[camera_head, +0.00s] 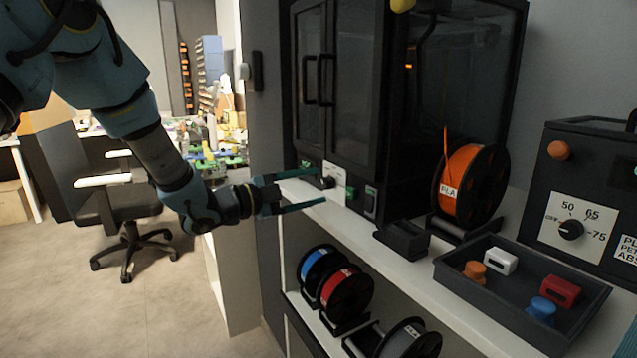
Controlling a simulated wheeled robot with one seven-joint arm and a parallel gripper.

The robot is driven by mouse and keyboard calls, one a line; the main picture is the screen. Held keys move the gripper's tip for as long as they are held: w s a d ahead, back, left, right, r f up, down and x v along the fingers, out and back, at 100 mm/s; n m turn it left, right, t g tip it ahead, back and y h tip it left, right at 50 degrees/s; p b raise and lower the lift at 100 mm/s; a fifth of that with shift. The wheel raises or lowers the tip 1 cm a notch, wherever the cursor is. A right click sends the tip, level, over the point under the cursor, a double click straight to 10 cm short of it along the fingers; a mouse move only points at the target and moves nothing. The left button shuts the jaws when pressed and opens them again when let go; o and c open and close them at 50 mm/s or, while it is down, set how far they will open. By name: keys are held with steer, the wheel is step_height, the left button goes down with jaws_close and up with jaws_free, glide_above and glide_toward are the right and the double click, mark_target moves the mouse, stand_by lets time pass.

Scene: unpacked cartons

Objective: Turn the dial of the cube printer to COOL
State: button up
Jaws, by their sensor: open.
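The cube printer (342,95) is a black cabinet with glass doors, standing on the white shelf. Its dark dial (328,182) sits on a small white plate (335,170) low on the front; the plate's markings are too small to read. My gripper (321,187) reaches in from the left, its two teal fingers spread one above the other. The fingertips are near the dial, which appears between them; I cannot tell whether they touch it. Nothing else is between the fingers. The dial's pointer direction is not clear.
A green button (351,192) and a switch (370,200) are right of the dial. An orange spool (467,185), a grey tray (590,310) of small parts and a black box with another dial (571,229) stand further right. Spools fill the lower shelf. A chair (128,205) is left.

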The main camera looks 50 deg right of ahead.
mark_target(328, 183)
steer(key=shift+x, duration=1.15)
jaws_close()
